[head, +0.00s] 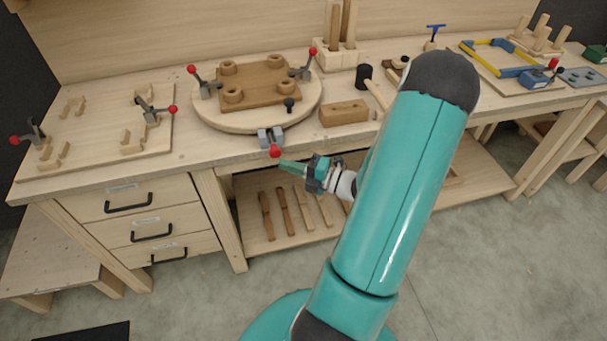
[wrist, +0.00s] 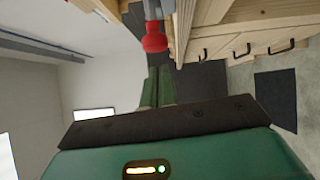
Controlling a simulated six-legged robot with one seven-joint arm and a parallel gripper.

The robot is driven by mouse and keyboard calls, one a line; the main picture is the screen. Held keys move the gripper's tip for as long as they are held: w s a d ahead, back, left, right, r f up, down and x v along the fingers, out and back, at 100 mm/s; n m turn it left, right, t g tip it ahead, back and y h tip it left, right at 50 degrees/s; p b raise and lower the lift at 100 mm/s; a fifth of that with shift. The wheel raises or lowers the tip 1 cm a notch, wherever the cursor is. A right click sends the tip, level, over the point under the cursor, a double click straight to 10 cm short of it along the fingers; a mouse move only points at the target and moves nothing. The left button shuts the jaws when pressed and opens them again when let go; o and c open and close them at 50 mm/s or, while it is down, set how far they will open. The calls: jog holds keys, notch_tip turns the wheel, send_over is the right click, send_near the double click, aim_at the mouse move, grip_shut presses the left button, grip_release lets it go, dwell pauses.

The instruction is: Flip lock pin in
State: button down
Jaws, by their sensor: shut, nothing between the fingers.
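A grey latch (head: 265,136) with a red ball knob (head: 275,151) sits at the bench's front edge, in front of the round wooden turntable (head: 215,121). The knob hangs down at the front. My gripper (head: 281,162) is shut and empty, just below the knob in the head view. In the wrist view the red knob (wrist: 154,42) on its grey stem (wrist: 152,10) is beyond the tips of my closed green fingers (wrist: 158,78). A gap shows between knob and fingers in that view. A black-knobbed pin (head: 289,104) stands at the turntable's front right.
A wooden form block (head: 262,83) lies on the turntable between red-tipped toggle clamps (head: 205,85). A wooden block (head: 344,113) and a mallet (head: 366,78) lie to the right. Drawers (head: 130,201) and a tool shelf (head: 290,234) are below.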

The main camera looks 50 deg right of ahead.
aim_at(275, 151)
jog(key=shift+w+d+r, duration=0.1)
jog(key=shift+w+d, duration=0.3)
jog(key=shift+w, duration=0.4)
jog(key=shift+w+d, duration=0.45)
jog(key=shift+w, duration=0.2)
jog(key=shift+w+d, duration=0.4)
jog(key=shift+w, duration=0.2)
